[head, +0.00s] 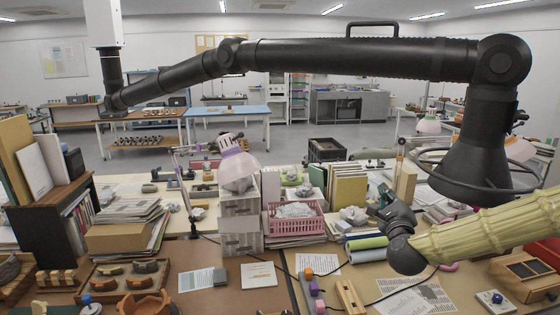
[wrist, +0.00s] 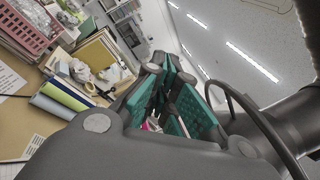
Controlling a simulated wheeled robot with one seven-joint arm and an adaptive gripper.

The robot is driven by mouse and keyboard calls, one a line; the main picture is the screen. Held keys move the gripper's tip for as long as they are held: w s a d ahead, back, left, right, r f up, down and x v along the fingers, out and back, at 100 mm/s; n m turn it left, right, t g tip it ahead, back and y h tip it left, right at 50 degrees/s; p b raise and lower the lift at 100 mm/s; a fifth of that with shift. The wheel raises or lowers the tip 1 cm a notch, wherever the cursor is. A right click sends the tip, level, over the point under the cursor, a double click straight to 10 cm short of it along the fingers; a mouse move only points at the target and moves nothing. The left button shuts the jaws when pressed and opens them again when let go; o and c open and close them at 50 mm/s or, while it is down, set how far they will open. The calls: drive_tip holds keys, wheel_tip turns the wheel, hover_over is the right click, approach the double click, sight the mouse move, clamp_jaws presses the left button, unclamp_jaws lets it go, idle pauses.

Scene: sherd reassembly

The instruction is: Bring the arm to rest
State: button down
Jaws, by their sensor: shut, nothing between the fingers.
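My gripper (head: 384,203) is at the right in the head view, at the end of my pale yellow-green sleeved arm. It is raised over the workbench and angled up to the left, close to the black extraction hood. In the wrist view the gripper (wrist: 172,92) shows dark fingers with teal pads. It is shut and holds nothing.
A black extraction arm (head: 360,58) spans the top, and its hood (head: 468,165) hangs above my arm. A pink basket (head: 296,222), a lamp (head: 236,165) and a tray of sherds (head: 122,282) stand on the crowded bench.

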drive_tip(key=s+a+f+n+g+y, duration=0.2)
drive_tip(key=a+f+n, duration=0.2)
drive_tip(key=f, duration=0.6)
drive_tip(key=s+a+f+n+g+y, duration=0.1)
drive_tip(key=s+a+f+n+g, duration=0.15)
drive_tip(key=f, duration=0.65)
drive_tip(key=s+a+f+n+g+y+b, duration=0.15)
drive_tip(key=s+f+n, duration=0.35)
drive_tip(key=f, duration=0.5)
drive_tip(key=s+a+f+n+g+b, duration=0.1)
drive_tip(key=s+a+f+n+g, duration=0.25)
drive_tip(key=s+f, duration=0.5)
drive_tip(key=s+d+f+n+g, duration=0.1)
drive_tip(key=s+f+n+g, duration=0.2)
drive_tip(key=s+f, duration=0.4)
drive_tip(key=s+d+f+n+g+h+b, duration=0.1)
drive_tip(key=s+f+n+g, duration=0.2)
drive_tip(key=s, duration=1.2)
drive_tip(key=s+d+f+n+g, duration=0.2)
drive_tip(key=s+f+n+g, duration=0.2)
drive_tip(key=s+f, duration=0.7)
drive_tip(key=n, duration=0.2)
drive_tip(key=shift+f+n+h+b, duration=0.2)
drive_tip(key=shift+n+h+b, duration=0.1)
drive_tip(key=shift+h+b, duration=0.1)
